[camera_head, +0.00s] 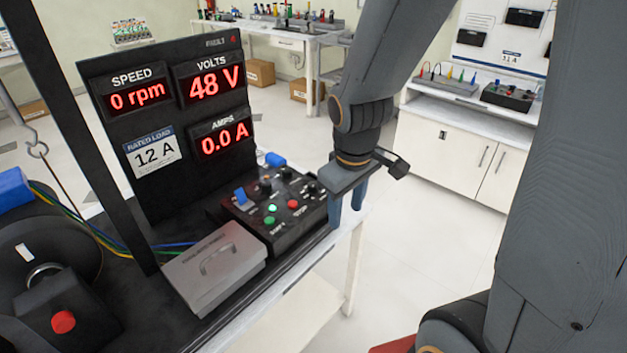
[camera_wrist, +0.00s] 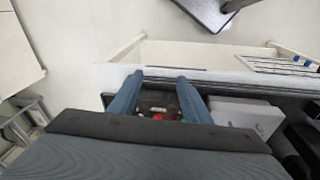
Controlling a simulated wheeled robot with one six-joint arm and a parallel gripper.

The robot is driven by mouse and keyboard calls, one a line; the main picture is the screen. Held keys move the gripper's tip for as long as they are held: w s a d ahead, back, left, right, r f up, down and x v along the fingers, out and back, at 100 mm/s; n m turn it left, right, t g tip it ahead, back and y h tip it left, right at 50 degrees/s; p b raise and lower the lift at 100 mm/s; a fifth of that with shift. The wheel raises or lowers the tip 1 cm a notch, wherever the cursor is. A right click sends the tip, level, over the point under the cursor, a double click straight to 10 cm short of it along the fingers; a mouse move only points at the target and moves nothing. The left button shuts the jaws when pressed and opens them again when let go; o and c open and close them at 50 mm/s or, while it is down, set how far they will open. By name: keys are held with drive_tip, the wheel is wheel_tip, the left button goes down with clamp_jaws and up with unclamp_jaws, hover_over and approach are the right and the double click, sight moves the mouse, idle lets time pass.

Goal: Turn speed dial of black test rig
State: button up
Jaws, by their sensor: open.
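The black test rig's control box (camera_head: 280,207) stands on the bench top below the display panel (camera_head: 175,110). Its face carries a blue lever, a lit green lamp, a green button, a red button and several dark knobs; I cannot tell which knob is the speed dial. The panel reads 0 rpm, 48 V and 0.0 A. My gripper (camera_head: 347,207) points down, open and empty, at the right edge of the control box. In the wrist view my gripper (camera_wrist: 160,90) shows two blue fingers apart, with part of the control box (camera_wrist: 156,102) between them.
A grey lidded box with a handle (camera_head: 214,266) sits left of the control box. A motor with a red button (camera_head: 63,321) and a black upright post are further left. Open floor lies right of the bench; a white cabinet (camera_head: 450,155) stands behind.

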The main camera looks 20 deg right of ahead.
drive_tip(key=w+n+t+p, duration=0.1)
drive_tip(key=w+n+p, duration=0.2)
drive_tip(key=w+n, duration=0.8)
drive_tip(key=n+t+p, duration=0.1)
drive_tip(key=n+p, duration=0.2)
drive_tip(key=n, duration=1.4)
approach(313, 184)
drive_tip(key=shift+t, duration=0.3)
drive_tip(key=b+x, duration=0.1)
drive_tip(key=x, duration=0.1)
drive_tip(key=b+x, duration=0.2)
drive_tip(key=x, duration=0.1)
drive_tip(key=b+x, duration=0.1)
drive_tip(key=x, duration=0.2)
drive_tip(key=shift+s+f, duration=0.2)
drive_tip(key=shift+f, duration=0.05)
drive_tip(key=shift+c, duration=0.5)
drive_tip(key=c, duration=0.9)
drive_tip(key=shift+c, duration=0.2)
